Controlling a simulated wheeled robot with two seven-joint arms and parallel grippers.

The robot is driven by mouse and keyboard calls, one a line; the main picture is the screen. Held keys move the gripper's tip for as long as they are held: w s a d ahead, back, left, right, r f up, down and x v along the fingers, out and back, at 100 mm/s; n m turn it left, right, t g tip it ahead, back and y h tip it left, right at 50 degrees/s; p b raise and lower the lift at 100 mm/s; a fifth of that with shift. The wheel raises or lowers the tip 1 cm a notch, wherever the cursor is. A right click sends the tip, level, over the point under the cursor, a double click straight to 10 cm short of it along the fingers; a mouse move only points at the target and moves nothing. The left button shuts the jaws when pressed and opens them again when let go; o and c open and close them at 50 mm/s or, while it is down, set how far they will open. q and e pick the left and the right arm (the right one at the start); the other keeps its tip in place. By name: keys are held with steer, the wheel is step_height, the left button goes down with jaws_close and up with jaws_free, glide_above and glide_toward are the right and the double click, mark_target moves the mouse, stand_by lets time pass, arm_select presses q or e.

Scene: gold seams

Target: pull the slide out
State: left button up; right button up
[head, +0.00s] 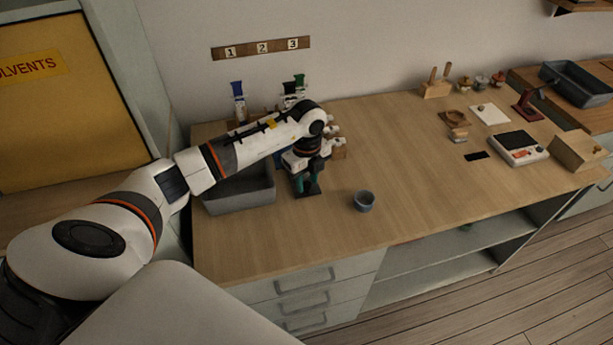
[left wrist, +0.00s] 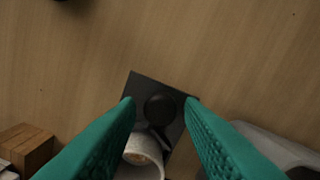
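A dark square plate (left wrist: 143,88) with a round black knob (left wrist: 160,108) lies on the worktop in the left wrist view; I cannot tell for sure that this is the slide. The plate also shows in the head view (head: 308,191), below my gripper. My left gripper (head: 306,184) points down over it. Its teal fingers are spread apart in the left wrist view (left wrist: 160,103), with the knob seen between them and nothing gripped. A white cup-like piece (left wrist: 143,158) sits just below the knob in that view, partly hidden by the left finger. My right gripper is not in view.
A grey bin (head: 240,197) stands close left of the gripper. A small blue-grey cup (head: 364,201) stands to its right. A scale (head: 518,147) and small wooden items are at the right. The middle worktop is clear.

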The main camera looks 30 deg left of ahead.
arm_select(q)
steer(key=shift+o, duration=0.6)
steer(key=shift+r, duration=0.1)
steer(key=shift+r, duration=0.2)
step_height(320, 180, up, 11)
steer(key=b, duration=0.1)
steer(key=shift+r, duration=0.2)
